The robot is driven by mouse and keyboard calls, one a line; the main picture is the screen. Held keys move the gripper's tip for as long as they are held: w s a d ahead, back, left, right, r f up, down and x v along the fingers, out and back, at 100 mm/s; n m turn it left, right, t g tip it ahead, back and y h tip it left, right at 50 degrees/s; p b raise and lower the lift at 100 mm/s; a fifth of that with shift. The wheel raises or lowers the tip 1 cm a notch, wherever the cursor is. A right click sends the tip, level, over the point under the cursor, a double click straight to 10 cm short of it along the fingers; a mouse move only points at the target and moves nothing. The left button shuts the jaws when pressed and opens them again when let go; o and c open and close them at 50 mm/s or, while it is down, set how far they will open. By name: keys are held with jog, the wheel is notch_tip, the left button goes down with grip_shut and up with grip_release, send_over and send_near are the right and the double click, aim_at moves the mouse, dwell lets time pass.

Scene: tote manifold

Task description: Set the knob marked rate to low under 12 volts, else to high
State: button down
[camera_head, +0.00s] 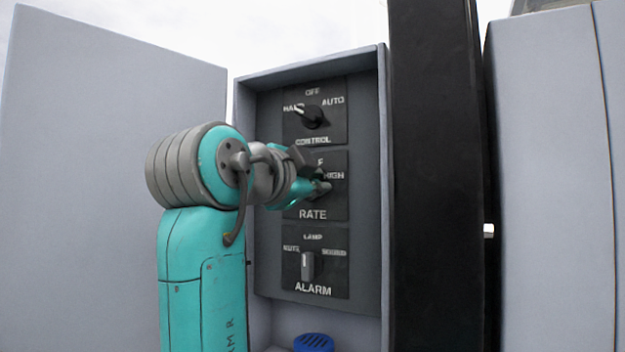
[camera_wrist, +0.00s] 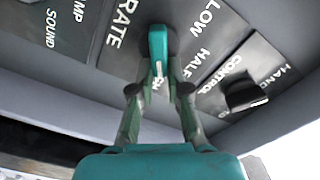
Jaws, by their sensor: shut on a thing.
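The rate knob (camera_head: 325,188) is on the middle black plate of the open grey cabinet. The plate is marked RATE below, with HIGH at its right; in the head view my gripper hides the low label. My gripper (camera_head: 312,188) is shut on this knob and covers most of it. No voltage reading shows in either view.
The control knob (camera_head: 312,117) above points toward HAND. The alarm knob (camera_head: 307,266) below points up toward LAMP. The cabinet door (camera_head: 90,150) stands open at left. A black post (camera_head: 437,180) stands just right of the cabinet. A blue object (camera_head: 314,343) is at the bottom.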

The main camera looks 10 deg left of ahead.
jog(key=shift+f+m, duration=0.1)
jog(key=shift+m, duration=0.2)
jog(key=c, duration=1.1)
grip_release()
jog(key=shift+w, duration=0.15)
jog(key=shift+c, duration=0.2)
jog(key=v, duration=1.2)
